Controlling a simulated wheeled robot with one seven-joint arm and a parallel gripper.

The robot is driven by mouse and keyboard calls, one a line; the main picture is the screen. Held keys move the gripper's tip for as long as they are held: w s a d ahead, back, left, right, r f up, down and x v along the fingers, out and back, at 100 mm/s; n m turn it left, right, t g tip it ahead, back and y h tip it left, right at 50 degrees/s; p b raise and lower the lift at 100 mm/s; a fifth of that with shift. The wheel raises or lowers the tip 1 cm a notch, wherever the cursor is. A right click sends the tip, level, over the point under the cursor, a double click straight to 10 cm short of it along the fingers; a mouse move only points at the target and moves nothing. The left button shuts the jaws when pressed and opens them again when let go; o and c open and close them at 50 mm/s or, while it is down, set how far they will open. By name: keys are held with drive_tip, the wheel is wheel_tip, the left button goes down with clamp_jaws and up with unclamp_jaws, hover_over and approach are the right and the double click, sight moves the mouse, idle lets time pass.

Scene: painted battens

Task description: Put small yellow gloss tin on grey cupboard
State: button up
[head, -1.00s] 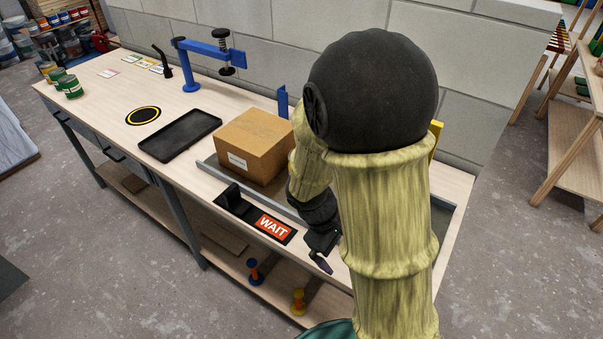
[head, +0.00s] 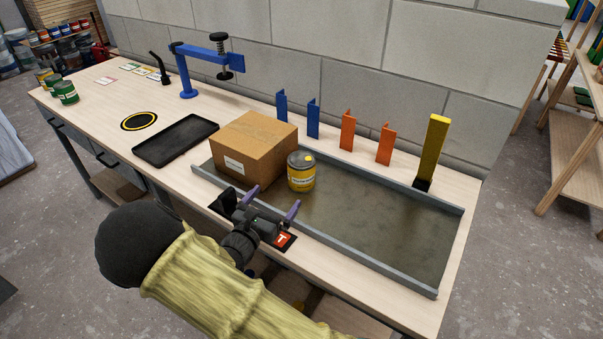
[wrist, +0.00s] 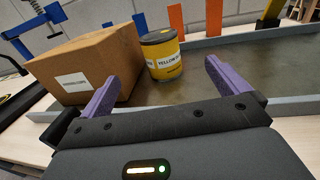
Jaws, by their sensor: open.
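A small yellow tin (head: 301,171) with a dark lid and a white label stands upright in the grey-rimmed tray, close to the right side of the cardboard box. In the wrist view the tin (wrist: 161,54) stands ahead, between the lines of my fingers, its label reading "YELLOW" in part. My gripper (head: 272,197) is open and empty at the tray's front edge, apart from the tin. In the wrist view its two purple fingers (wrist: 172,87) are spread wide. I cannot make out a grey cupboard for certain; grey drawer fronts (head: 93,148) show under the bench.
The cardboard box (head: 254,145) sits left of the tin in the tray (head: 390,225). Blue and orange uprights (head: 347,131) and a yellow post (head: 431,152) stand behind. A black tray (head: 176,140) and blue clamp (head: 188,75) are farther left. The tray's right part is clear.

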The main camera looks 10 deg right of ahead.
drive_tip(key=shift+s+a, duration=0.1)
drive_tip(key=shift+a, duration=0.05)
drive_tip(key=p, duration=0.2)
approach(302, 159)
drive_tip(key=w+d, duration=0.1)
drive_tip(key=w+d+f, duration=0.1)
drive_tip(key=shift+w+d, duration=0.35)
drive_tip(key=shift+w, duration=0.05)
drive_tip(key=shift+w+d+f, duration=0.1)
drive_tip(key=shift+w+d, duration=0.1)
drive_tip(key=shift+w, duration=0.15)
drive_tip(key=shift+a+p+x, duration=0.2)
drive_tip(key=shift+p+x, duration=0.2)
drive_tip(key=shift+x, duration=2.3)
drive_tip(key=shift+w, duration=0.1)
drive_tip(key=shift+r, duration=0.25)
drive_tip(key=c, duration=1.5)
wheel_tip(302, 159, up, 10)
drive_tip(key=shift+b, duration=0.4)
drive_tip(key=shift+c, duration=0.2)
